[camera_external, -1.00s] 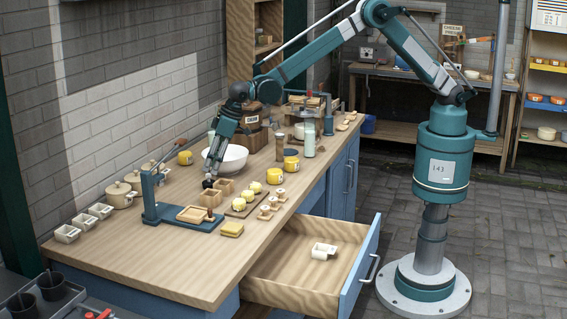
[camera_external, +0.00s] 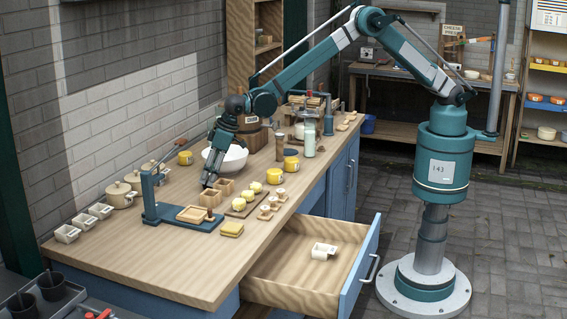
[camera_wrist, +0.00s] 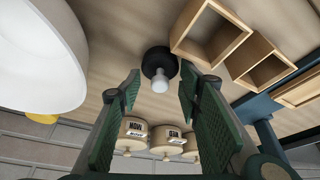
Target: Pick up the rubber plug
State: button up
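The rubber plug, a black round piece with a pale grey stub (camera_wrist: 158,68), shows in the wrist view at the top centre, on the wooden worktop. My gripper (camera_wrist: 160,82) is open, with one green-padded finger on each side of the view. The plug appears beyond the fingertips, in line with the gap between them; I see no contact. In the external view my gripper (camera_external: 206,186) points down and left, low over the worktop by the wooden boxes. The plug cannot be made out there.
Two open wooden boxes (camera_wrist: 211,35) stand close right of the plug in the wrist view. A white bowl (camera_wrist: 38,55) is at left and lidded pots (camera_wrist: 134,134) stand beyond. A teal press (camera_external: 181,217) and an open drawer (camera_external: 300,270) show in the external view.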

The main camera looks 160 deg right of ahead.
dwell(0.4)
jog(key=c, duration=0.5)
jog(key=shift+c, duration=0.2)
jog(key=shift+r, duration=0.35)
jog(key=shift+c, duration=1.4)
jog(key=shift+r, duration=4.7)
